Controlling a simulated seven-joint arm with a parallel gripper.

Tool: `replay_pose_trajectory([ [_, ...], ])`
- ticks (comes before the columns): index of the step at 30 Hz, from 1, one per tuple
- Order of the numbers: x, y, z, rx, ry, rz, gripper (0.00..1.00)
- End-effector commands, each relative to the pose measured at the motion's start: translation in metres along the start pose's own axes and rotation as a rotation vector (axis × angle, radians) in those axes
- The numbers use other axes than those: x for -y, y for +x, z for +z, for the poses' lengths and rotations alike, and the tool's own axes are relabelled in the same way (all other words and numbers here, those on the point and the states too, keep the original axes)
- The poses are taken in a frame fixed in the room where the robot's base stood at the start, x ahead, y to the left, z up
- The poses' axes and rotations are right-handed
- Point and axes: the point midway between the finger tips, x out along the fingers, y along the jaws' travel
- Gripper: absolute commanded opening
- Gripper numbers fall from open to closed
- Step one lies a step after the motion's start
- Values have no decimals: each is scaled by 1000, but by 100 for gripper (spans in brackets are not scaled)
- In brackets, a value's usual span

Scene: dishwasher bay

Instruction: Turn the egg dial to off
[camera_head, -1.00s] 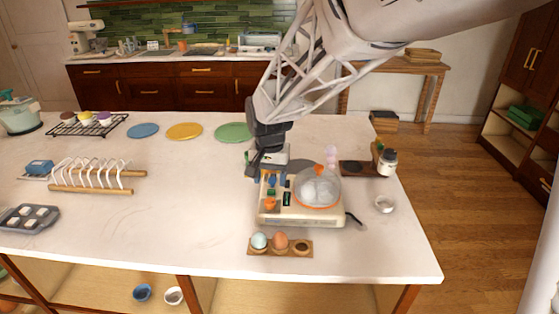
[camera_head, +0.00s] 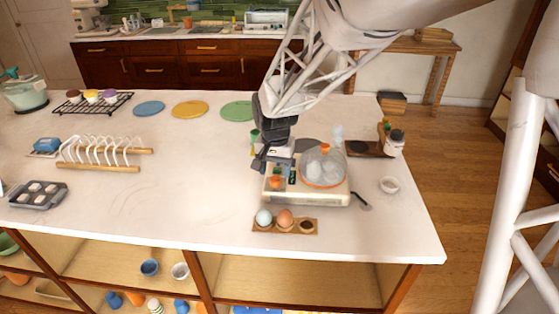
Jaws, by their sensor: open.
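The egg cooker (camera_head: 310,196) is a cream box on the white counter, with a clear dome (camera_head: 322,166) topped by an orange knob. The dial's pointer and markings are too small to read. My dark gripper (camera_head: 264,161) is open and points down at the cooker's back left corner, behind the dial and seemingly apart from it. The gripper partly hides that corner.
An egg holder (camera_head: 295,228) with a pale and a brown egg stands in front of the cooker. A toast rack (camera_head: 98,164) is far left. The counter between is clear.

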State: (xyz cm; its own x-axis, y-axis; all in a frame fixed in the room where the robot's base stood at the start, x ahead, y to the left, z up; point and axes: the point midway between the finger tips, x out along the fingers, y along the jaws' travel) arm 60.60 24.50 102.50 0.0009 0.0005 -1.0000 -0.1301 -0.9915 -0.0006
Motion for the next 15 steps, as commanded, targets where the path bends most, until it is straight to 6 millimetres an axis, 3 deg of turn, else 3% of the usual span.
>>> replay_pose_trajectory([
  [6,0,24,0,2,0,1,60],
  [15,0,33,0,-1,0,-1,60],
])
